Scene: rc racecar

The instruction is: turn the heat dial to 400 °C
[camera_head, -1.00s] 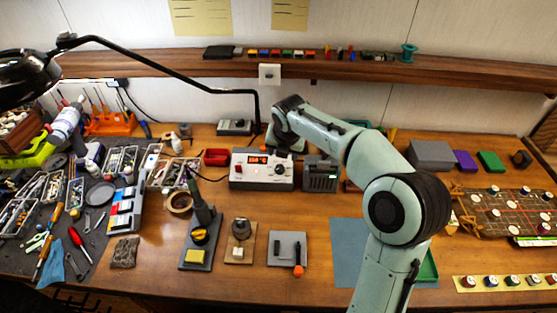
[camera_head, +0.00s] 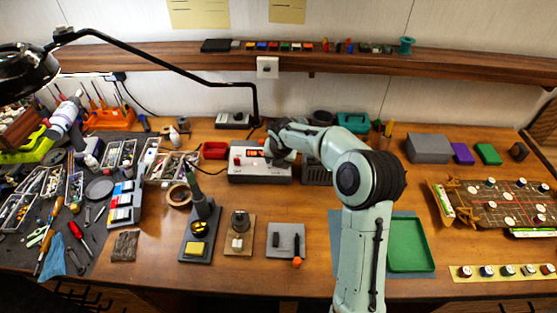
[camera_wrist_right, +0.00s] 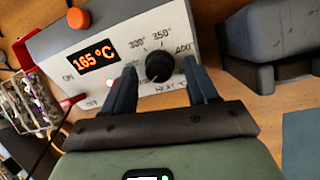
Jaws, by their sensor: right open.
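The heat station (camera_head: 258,178) is a white and grey box at the back of the bench. In the right wrist view, its red display (camera_wrist_right: 94,55) reads 165 °C. The black heat dial (camera_wrist_right: 159,66) has 300°, 350° and 400° printed around it and HEAT below; I cannot tell where its pointer sits. My right gripper (camera_wrist_right: 160,72) is open, with one finger on each side of the dial; contact is unclear. In the head view, my right gripper (camera_head: 280,148) hides the dial.
A dark grey block-shaped unit (camera_wrist_right: 275,42) stands close on the right of the station. A red box (camera_head: 215,150) is on its left. A soldering iron stand (camera_head: 197,220) and a small grey plate (camera_head: 287,240) lie in front. Bare bench separates them from the station.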

